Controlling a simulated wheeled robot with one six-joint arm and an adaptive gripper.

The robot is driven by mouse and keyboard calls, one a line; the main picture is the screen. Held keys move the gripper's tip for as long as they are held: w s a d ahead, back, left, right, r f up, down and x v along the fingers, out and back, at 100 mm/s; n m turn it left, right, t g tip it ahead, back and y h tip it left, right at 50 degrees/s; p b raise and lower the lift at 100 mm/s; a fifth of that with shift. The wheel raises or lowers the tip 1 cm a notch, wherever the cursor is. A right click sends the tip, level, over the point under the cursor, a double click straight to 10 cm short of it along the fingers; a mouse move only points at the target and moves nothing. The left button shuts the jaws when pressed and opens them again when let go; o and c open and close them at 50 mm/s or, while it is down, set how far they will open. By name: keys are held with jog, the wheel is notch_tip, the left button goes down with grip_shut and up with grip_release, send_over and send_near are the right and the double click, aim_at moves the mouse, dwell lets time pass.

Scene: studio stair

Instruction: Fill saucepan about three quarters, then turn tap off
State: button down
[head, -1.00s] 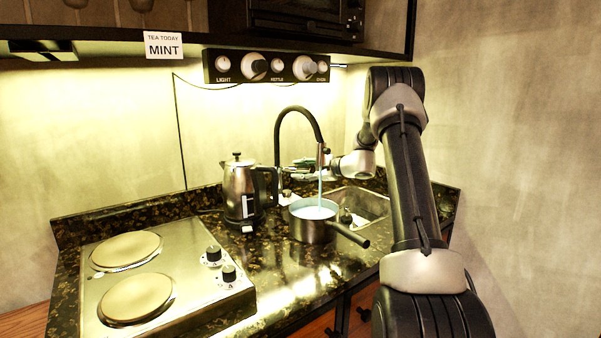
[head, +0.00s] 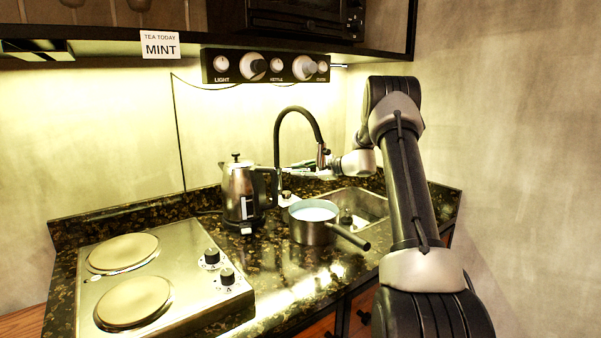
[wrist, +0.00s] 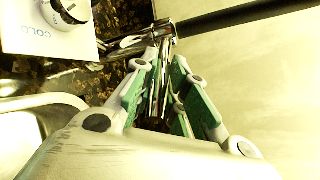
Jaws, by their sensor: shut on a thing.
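The saucepan (head: 311,231) stands upright at the sink's front left edge, its dark handle pointing to the lower right. Pale water (head: 313,211) shows high inside it; the exact level is hard to judge. The black gooseneck tap (head: 277,140) arches above it, and no stream shows from its spout (head: 322,158). My gripper (head: 302,168) is behind the spout, partly hidden by it. In the wrist view my gripper's green-padded fingers (wrist: 164,82) are shut on the chrome tap lever (wrist: 163,52).
A steel kettle (head: 238,196) stands left of the saucepan. The sink basin (head: 365,203) lies behind and right of it. A two-plate hob (head: 190,285) fills the counter's left. A knob marked COLD (wrist: 62,12) is near my gripper. The front counter is clear.

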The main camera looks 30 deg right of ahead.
jog(key=c, duration=1.4)
grip_release()
jog(key=shift+c, duration=0.2)
jog(key=v, duration=1.2)
